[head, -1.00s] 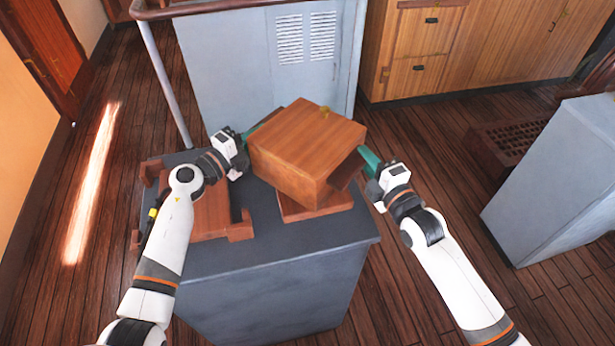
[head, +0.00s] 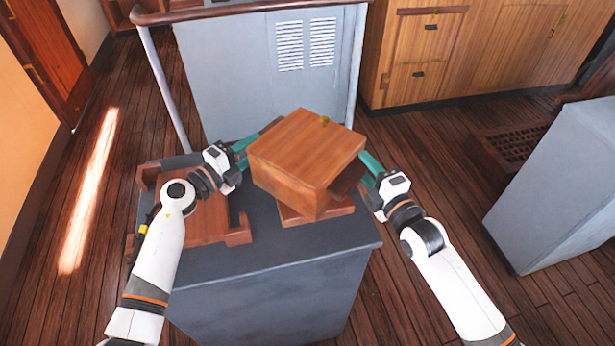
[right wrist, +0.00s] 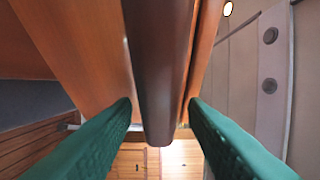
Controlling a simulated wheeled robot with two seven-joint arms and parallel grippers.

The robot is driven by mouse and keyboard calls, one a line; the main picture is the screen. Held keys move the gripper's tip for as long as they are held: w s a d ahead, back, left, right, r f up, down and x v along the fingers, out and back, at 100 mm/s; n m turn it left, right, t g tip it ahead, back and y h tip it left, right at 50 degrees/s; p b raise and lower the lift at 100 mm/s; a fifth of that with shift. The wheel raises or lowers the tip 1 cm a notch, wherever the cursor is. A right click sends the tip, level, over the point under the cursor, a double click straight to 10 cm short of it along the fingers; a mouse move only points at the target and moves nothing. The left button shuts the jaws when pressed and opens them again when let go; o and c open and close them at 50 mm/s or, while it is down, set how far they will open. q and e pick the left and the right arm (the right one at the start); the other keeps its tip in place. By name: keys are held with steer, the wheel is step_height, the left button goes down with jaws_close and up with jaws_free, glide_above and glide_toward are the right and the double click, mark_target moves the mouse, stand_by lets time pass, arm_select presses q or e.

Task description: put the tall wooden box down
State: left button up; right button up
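My right gripper (head: 366,163) is at the right panel. In the right wrist view its green fingers (right wrist: 160,110) are apart on either side of the dark panel (right wrist: 160,70), with a gap showing.
A wooden tray-like frame (head: 205,220) lies on the left of the grey cabinet (head: 300,255). A grey locker (head: 275,75) with a rail stands behind. Wooden drawers (head: 425,50) are at the back right, and a grey console (head: 560,185) is at the right.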

arm_select(q)
steer(key=v, duration=1)
arm_select(e)
steer(key=shift+s, duration=0.1)
arm_select(q)
steer(key=shift+a, duration=0.1)
arm_select(e)
steer(key=v, duration=1.2)
arm_select(q)
steer(key=shift+s, duration=0.1)
arm_select(e)
steer(key=shift+r, duration=0.1)
